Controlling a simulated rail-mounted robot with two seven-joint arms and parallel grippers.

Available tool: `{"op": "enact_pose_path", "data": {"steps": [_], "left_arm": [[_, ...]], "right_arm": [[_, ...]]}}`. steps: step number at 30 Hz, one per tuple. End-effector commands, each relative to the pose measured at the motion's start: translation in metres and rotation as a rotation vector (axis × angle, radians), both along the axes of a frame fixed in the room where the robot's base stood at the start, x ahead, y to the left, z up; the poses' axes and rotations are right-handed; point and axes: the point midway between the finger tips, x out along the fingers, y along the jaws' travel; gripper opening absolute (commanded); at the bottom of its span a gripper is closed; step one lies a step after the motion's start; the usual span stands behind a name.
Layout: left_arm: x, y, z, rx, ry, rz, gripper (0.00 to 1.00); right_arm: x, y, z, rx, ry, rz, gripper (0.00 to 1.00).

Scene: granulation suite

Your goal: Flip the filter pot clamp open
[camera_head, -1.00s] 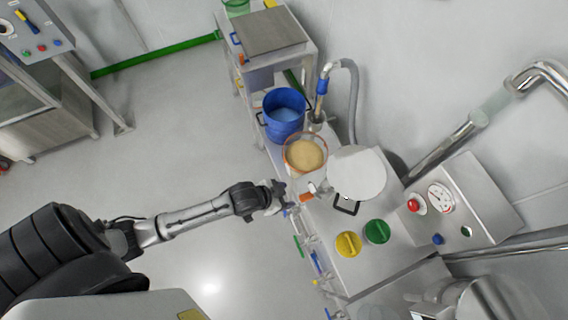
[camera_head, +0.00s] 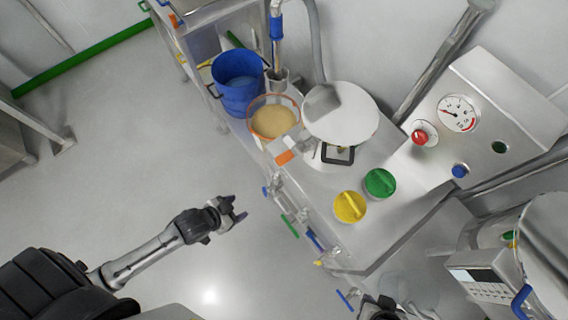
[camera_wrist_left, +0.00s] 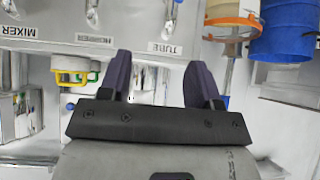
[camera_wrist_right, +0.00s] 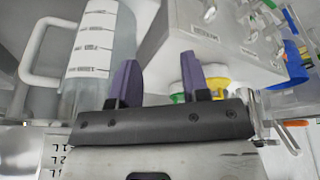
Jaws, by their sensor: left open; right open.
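The filter pot (camera_head: 273,121) is a clear round vessel with an orange rim and tan material inside, on the steel bench. It also shows at the top right of the left wrist view (camera_wrist_left: 232,28). An orange tab (camera_head: 285,157), which looks like the clamp, sits at its front; I cannot tell whether it is flipped open. My left gripper (camera_head: 238,213) is open and empty, left of the bench front and apart from the pot; its fingers show in the left wrist view (camera_wrist_left: 160,78). My right gripper (camera_wrist_right: 159,80) is open and empty, near a graduated jug.
A blue bucket (camera_head: 238,82) stands behind the pot. A white disc (camera_head: 340,114) stands right of it. Yellow (camera_head: 350,207) and green (camera_head: 379,183) knobs are on the bench top. A gauge panel (camera_head: 482,112) is at right. Small valves line the bench front. Floor left is clear.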

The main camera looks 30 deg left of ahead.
Motion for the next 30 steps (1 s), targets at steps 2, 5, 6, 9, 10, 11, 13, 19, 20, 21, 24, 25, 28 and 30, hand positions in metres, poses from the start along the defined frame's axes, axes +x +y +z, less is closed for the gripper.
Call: {"op": "enact_pose_path", "data": {"steps": [2, 5, 6, 9, 10, 11, 13, 19, 20, 21, 24, 25, 28, 30], "left_arm": [[0.019, 0.001, 0.019, -0.050, -0.184, 0.001, 0.57], [0.039, -0.004, 0.068, -0.126, -0.388, -0.008, 0.57], [0.043, -0.007, 0.081, -0.155, -0.453, -0.015, 0.57], [0.047, -0.014, 0.107, -0.226, -0.579, -0.032, 0.57], [0.047, -0.016, 0.113, -0.244, -0.609, -0.037, 0.57], [0.047, -0.017, 0.118, -0.260, -0.633, -0.040, 0.57], [0.047, -0.019, 0.126, -0.293, -0.679, -0.046, 0.57], [0.051, -0.024, 0.137, -0.350, -0.729, -0.049, 0.57], [0.053, -0.025, 0.137, -0.353, -0.729, -0.048, 0.57], [0.057, -0.026, 0.137, -0.354, -0.728, -0.046, 0.57], [0.070, -0.033, 0.137, -0.354, -0.728, -0.046, 0.57], [0.075, -0.035, 0.138, -0.355, -0.729, -0.047, 0.57], [0.092, -0.042, 0.137, -0.354, -0.728, -0.046, 0.57], [0.103, -0.048, 0.137, -0.354, -0.727, -0.046, 0.57]], "right_arm": [[0.000, 0.000, -0.019, -0.001, 0.004, 0.000, 0.43], [0.000, 0.000, -0.012, -0.001, 0.006, 0.000, 0.43], [0.000, 0.000, -0.010, 0.000, 0.001, 0.000, 0.43], [0.000, 0.000, -0.008, 0.001, -0.006, 0.000, 0.43], [0.000, 0.000, -0.008, 0.001, -0.006, 0.000, 0.43], [0.000, 0.000, -0.008, 0.001, -0.005, 0.000, 0.43], [0.000, 0.000, -0.008, 0.001, -0.005, 0.000, 0.43], [0.000, 0.000, -0.009, 0.001, -0.002, -0.001, 0.43], [0.000, 0.000, -0.010, 0.001, -0.002, -0.001, 0.43], [0.000, 0.000, -0.010, 0.002, -0.002, -0.001, 0.43], [0.000, 0.000, -0.010, 0.002, -0.002, -0.002, 0.43], [0.000, 0.000, -0.011, 0.002, -0.002, -0.002, 0.43], [0.000, 0.001, -0.011, 0.003, -0.002, -0.002, 0.43], [0.000, 0.001, -0.012, 0.003, -0.001, -0.002, 0.43]]}}
